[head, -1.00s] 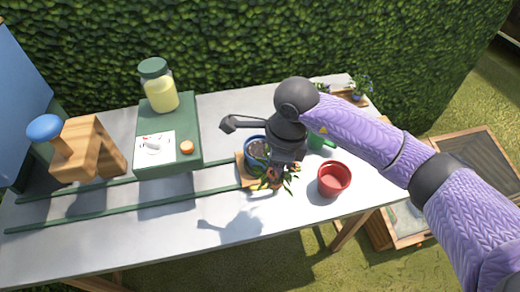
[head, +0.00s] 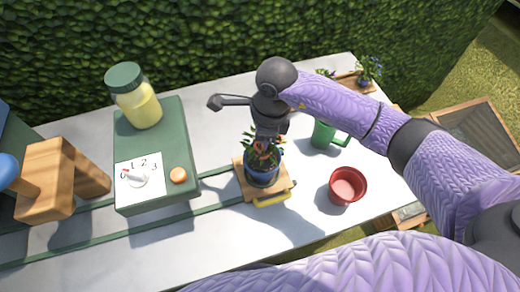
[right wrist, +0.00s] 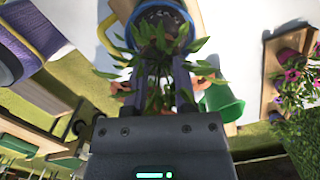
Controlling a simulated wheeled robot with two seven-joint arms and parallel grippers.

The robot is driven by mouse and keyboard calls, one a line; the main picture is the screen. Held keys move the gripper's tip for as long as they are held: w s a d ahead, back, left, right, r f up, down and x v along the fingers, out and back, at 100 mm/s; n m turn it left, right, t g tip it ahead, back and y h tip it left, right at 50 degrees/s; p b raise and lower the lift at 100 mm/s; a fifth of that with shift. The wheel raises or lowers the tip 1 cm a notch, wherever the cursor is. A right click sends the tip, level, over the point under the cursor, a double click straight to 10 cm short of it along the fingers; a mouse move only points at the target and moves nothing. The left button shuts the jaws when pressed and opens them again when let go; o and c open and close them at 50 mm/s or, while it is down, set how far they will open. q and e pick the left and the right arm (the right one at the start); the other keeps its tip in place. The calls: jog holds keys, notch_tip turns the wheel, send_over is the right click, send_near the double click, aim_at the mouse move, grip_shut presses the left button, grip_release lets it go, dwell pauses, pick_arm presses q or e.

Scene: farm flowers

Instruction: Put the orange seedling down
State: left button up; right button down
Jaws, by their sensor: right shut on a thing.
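The orange seedling (head: 262,146), with green leaves and small orange blooms, is at the blue pot (head: 263,176). My right gripper (head: 267,136) points down from above and is shut on the seedling. In the right wrist view the seedling's leaves (right wrist: 160,62) spread between and around the fingers (right wrist: 153,92), with the dark soil of the pot (right wrist: 160,18) beyond them. The leaves hide the stem's base, so I cannot tell whether it touches the soil. The pot stands on a small wooden cart (head: 281,186) with a yellow handle. My left gripper is not in view.
An empty red pot (head: 347,186) and a green can (head: 326,135) stand right of the cart. Left are a green box (head: 158,152) with a dial and orange button, a jar (head: 134,97) and a wooden stand (head: 62,180). Green rails (head: 120,236) cross the table.

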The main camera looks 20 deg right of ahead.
aim_at(269, 146)
notch_tip(269, 146, down, 5)
jog(key=shift+r+b, duration=0.15)
jog(key=shift+b, duration=0.3)
jog(key=shift+f, duration=0.3)
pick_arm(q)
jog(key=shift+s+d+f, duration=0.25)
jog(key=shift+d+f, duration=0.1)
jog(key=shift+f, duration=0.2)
pick_arm(e)
jog(key=shift+r, duration=0.1)
jog(key=shift+c, duration=2)
grip_release()
jog(key=r, duration=0.3)
jog(key=d+r+p, duration=0.1)
jog(key=r, duration=0.3)
jog(key=r+p, duration=0.1)
jog(key=r, duration=0.3)
jog(key=shift+s+d+r, duration=0.1)
jog(key=shift+s+d, duration=0.05)
jog(key=shift+s, duration=0.05)
jog(key=shift+r, duration=0.4)
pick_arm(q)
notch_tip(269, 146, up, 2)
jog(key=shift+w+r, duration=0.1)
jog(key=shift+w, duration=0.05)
